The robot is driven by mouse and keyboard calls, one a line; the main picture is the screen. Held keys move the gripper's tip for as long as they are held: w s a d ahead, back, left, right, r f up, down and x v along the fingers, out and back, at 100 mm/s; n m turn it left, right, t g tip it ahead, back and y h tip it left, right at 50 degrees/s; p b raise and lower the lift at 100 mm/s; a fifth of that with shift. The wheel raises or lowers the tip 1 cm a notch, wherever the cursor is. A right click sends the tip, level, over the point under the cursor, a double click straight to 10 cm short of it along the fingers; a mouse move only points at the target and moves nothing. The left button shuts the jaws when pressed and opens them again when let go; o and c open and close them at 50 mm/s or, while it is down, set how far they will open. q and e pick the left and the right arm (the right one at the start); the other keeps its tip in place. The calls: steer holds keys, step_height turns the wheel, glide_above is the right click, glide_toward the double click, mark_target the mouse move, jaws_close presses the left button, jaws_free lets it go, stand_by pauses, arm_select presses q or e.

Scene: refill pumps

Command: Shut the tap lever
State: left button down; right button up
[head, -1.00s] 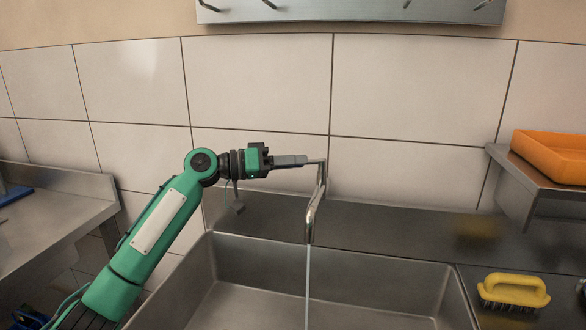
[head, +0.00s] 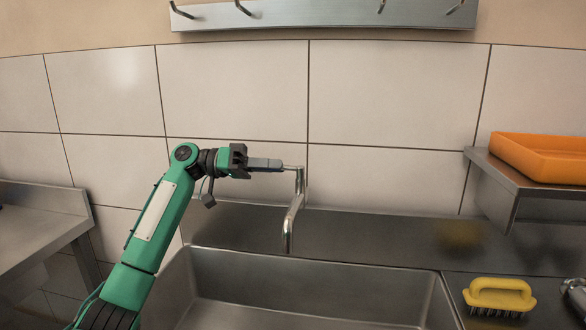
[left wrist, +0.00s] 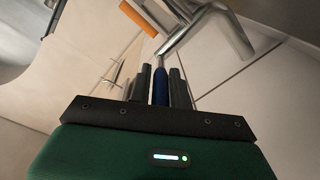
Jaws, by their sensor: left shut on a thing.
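The chrome tap (head: 294,212) stands at the back of the sink (head: 330,256), its spout pointing down over the basin. No water stream shows below the spout. The thin lever (head: 292,168) sticks out to the left from the tap's top. My left gripper (head: 266,164) lies level at the lever and is shut on its handle, which is largely hidden by the fingers in the head view. In the left wrist view the blue handle (left wrist: 160,86) sits between the two dark fingers, with the metal rod and tap beyond. My right gripper is out of view.
A yellow-handled brush (head: 500,294) lies on the counter right of the sink. An orange tray (head: 545,158) rests on a shelf at the right. A steel table (head: 35,228) stands at the left.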

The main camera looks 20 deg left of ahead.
arm_select(q)
steer(key=shift+w+a+g, duration=0.1)
steer(key=shift+w+g, duration=0.05)
steer(key=shift+g, duration=0.15)
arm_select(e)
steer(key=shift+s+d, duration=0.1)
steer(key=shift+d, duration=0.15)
arm_select(q)
steer(key=c, duration=1.3)
jaws_free()
